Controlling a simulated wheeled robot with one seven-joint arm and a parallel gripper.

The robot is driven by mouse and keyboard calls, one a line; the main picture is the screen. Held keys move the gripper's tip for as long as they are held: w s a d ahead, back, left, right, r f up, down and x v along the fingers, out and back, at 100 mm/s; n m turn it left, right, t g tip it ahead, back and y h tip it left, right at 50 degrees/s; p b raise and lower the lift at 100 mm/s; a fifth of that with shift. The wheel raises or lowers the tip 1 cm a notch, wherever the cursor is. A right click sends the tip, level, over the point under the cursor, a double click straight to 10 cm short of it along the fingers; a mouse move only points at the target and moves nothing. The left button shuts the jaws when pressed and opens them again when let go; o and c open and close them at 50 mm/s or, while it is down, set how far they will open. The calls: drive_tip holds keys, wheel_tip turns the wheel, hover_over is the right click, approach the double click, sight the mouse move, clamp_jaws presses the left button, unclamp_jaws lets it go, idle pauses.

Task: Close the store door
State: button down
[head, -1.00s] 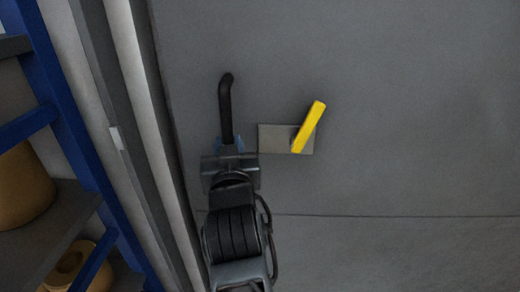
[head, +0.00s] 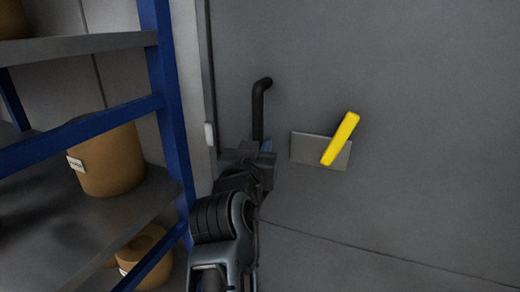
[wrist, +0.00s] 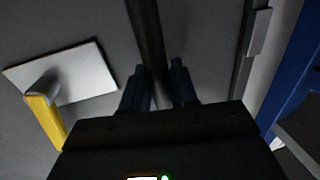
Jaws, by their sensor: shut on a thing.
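The grey store door (head: 400,80) fills the right of the head view, and its left edge shows beside a frame. A black bar handle (head: 260,105) stands on the door near that edge. My gripper (head: 258,147) is shut on the lower part of the handle. In the wrist view the black handle (wrist: 147,40) runs down between the two fingers of my gripper (wrist: 160,85). A yellow lever (head: 341,138) sits tilted on a pale plate (head: 307,147) right of the handle. Whether the door is fully against its frame I cannot tell.
A blue-framed rack (head: 163,80) stands close on the left, with brown rolls (head: 108,160) on its shelves. A small light latch piece (head: 210,134) shows at the frame edge.

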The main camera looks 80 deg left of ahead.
drive_tip(key=c, duration=1)
unclamp_jaws()
drive_tip(key=shift+s+a, duration=0.25)
drive_tip(key=shift+s, duration=0.05)
drive_tip(key=shift+c, duration=0.2)
drive_tip(key=shift+w, duration=0.1)
drive_tip(key=shift+d, duration=0.1)
drive_tip(key=v, duration=0.7)
drive_tip(key=shift+s+d+b, duration=0.2)
drive_tip(key=shift+d+b, duration=0.1)
drive_tip(key=shift+b, duration=0.05)
